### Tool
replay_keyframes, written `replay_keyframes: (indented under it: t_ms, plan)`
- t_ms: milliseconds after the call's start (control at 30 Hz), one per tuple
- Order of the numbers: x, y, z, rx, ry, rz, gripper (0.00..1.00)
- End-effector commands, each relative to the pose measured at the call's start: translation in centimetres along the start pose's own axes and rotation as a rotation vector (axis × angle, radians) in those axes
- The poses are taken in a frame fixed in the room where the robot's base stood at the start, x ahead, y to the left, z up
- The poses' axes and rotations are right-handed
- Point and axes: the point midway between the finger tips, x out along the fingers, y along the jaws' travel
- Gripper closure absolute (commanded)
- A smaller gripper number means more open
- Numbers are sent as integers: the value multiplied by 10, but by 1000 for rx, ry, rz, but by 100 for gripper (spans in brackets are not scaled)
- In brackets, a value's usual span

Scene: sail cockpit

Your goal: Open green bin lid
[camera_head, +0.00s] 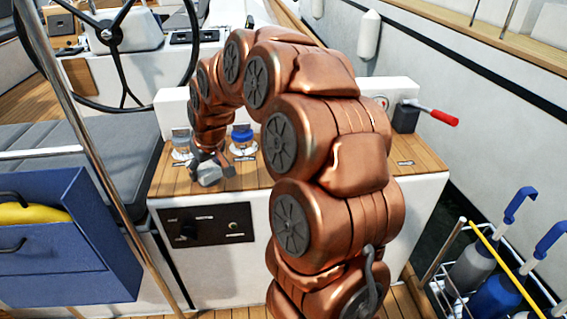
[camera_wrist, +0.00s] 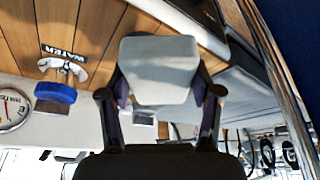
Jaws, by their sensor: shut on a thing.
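No green bin or green lid can be made out in either view. My gripper (camera_wrist: 160,92) has its two dark fingers on both sides of a light grey rounded block (camera_wrist: 158,65), shut on it. In the head view my gripper (camera_head: 208,162) is over the front left part of the wooden console top (camera_head: 300,176), and the grey block (camera_head: 207,174) shows at its end. I cannot tell whether the block touches the console. The blue cap (camera_head: 242,137), labelled WATER in the wrist view (camera_wrist: 55,92), is to its right in the head view.
A grey cap (camera_head: 181,143) stands beside the gripper. A red-handled lever (camera_head: 432,115) is at the console's right. A wire rack of bottles (camera_head: 490,280) is at lower right.

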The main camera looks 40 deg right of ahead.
Motion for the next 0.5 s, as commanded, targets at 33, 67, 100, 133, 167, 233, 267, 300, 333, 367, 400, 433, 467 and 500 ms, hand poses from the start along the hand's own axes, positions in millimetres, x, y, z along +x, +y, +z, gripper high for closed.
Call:
replay_keyframes:
  t_ms: [33, 67, 100, 133, 167, 233, 267, 300, 333, 367, 400, 433, 467, 500]
  plan:
    - [-3, 15, 12, 2, -2, -2, 69]
    - [-4, 23, 18, -2, -4, -3, 69]
    - [-6, 33, 26, -7, -4, -6, 69]
    - [-8, 40, 32, -10, -3, -8, 69]
    - [-9, 47, 38, -14, -2, -10, 69]
    - [-14, 63, 53, -23, -1, -12, 69]
    - [-16, 70, 60, -27, -1, -13, 69]
    - [-18, 78, 69, -32, -1, -16, 69]
    - [-20, 84, 76, -36, -2, -18, 69]
    - [-22, 90, 84, -40, -2, -20, 69]
    - [-25, 98, 93, -45, -2, -22, 69]
    - [-27, 103, 99, -50, -2, -23, 69]
    - [-29, 108, 106, -54, -1, -25, 69]
    - [-32, 115, 115, -60, 0, -27, 69]
